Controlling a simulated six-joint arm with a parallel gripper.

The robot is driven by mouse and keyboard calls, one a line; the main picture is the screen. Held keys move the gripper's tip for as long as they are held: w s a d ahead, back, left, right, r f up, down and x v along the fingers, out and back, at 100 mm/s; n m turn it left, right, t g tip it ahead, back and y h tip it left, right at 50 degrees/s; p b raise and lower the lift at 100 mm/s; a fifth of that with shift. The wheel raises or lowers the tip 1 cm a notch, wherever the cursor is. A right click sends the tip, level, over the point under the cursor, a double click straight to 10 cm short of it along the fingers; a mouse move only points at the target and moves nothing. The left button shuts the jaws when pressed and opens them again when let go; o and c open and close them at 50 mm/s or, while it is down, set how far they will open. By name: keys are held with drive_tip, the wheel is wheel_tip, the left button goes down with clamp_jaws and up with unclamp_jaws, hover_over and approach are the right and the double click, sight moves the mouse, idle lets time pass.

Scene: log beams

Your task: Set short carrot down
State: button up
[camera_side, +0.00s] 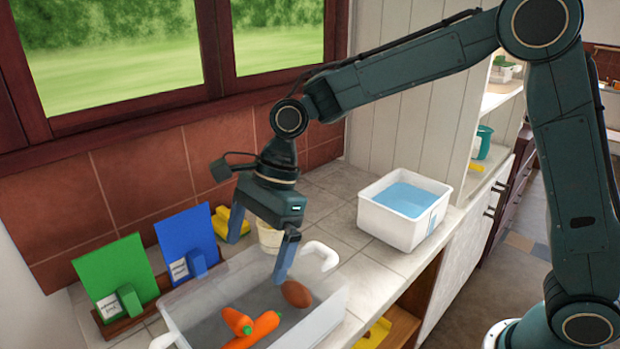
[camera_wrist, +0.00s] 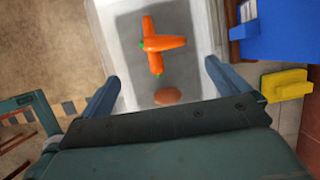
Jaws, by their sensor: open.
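Two orange carrots lie crossed in a clear bin (camera_side: 334,300). The one that looks shorter (camera_side: 236,319) lies across the longer one (camera_side: 264,325) and seems to rest on it. In the wrist view the shorter one (camera_wrist: 168,43) lies sideways and the longer one (camera_wrist: 156,62) runs up and down. A brown potato (camera_side: 296,293) lies near the bin's right end, and it also shows in the wrist view (camera_wrist: 168,96). My gripper (camera_side: 262,256) is open and empty above the potato end of the bin, its fingers apart from the carrots.
A white tub of blue liquid (camera_side: 402,205) stands right of the bin. A green board (camera_side: 113,272) and blue board (camera_side: 187,240) stand in a wooden rack by the wall.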

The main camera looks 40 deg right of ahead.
drive_tip(key=s+d+r+n+t+h, duration=0.1)
drive_tip(key=s+d+r+n+t, duration=0.1)
drive_tip(key=s+d+r+n, duration=0.3)
drive_tip(key=s+d+r+n+t+h, duration=0.1)
drive_tip(key=s+d+r+n, duration=0.3)
drive_tip(key=d, duration=0.3)
drive_tip(key=s+d+f+n+t+h, duration=0.1)
drive_tip(key=s+d+n+t+h, duration=0.1)
drive_tip(key=s+d+n, duration=0.7)
drive_tip(key=s+d, duration=0.1)
drive_tip(key=s, duration=0.4)
drive_tip(key=shift+d+t, duration=0.25)
drive_tip(key=shift+t, duration=0.05)
drive_tip(key=shift+w, duration=0.1)
idle(0.6)
